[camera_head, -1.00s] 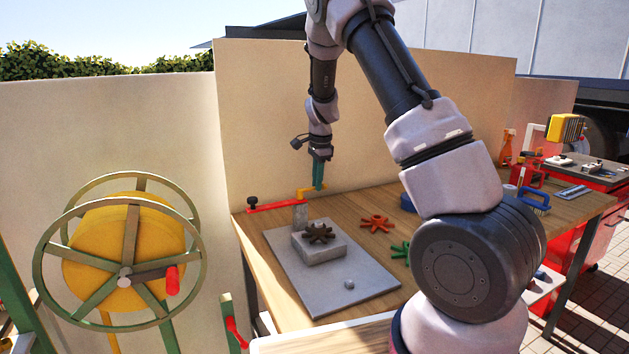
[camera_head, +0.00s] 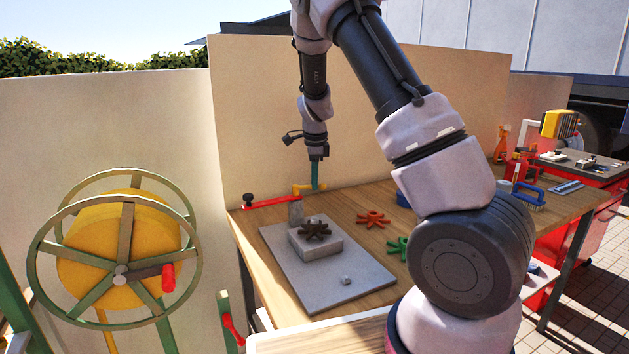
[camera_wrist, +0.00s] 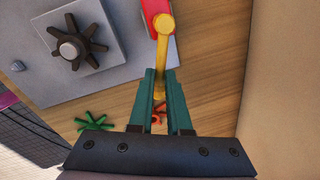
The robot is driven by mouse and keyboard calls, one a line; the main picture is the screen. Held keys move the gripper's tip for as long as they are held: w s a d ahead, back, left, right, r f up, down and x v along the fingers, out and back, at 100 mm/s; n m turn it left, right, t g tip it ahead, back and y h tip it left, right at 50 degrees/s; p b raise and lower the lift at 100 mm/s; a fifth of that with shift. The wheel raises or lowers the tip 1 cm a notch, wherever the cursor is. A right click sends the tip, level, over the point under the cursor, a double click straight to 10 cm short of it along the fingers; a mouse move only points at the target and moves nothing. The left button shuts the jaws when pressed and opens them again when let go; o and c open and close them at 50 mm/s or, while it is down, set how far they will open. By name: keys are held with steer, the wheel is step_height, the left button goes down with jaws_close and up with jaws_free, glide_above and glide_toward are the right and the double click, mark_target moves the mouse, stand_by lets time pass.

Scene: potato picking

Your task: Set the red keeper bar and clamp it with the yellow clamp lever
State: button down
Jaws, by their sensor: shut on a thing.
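The yellow clamp lever (camera_head: 303,188) is at the bar's right end. In the wrist view the yellow lever (camera_wrist: 164,45) runs from a round head over the red bar (camera_wrist: 150,8) down between my teal fingers. My gripper (camera_wrist: 161,75) is shut on the lever's free end. It also shows in the head view (camera_head: 315,186).
A grey plate (camera_head: 340,265) carries a block (camera_head: 320,245) with a dark star knob (camera_head: 316,230) in front of the post. Orange (camera_head: 373,218) and green (camera_head: 397,248) star knobs lie to the right. A plywood wall (camera_head: 260,120) stands close behind.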

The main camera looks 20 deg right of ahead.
steer(key=c, duration=0.9)
jaws_free()
steer(key=shift+o, duration=0.2)
steer(key=shift+r, duration=0.1)
step_height(320, 180, up, 11)
steer(key=s, duration=0.1)
steer(key=shift+s+a+f, duration=0.15)
steer(key=shift+s+f, duration=0.05)
steer(key=shift+s, duration=0.1)
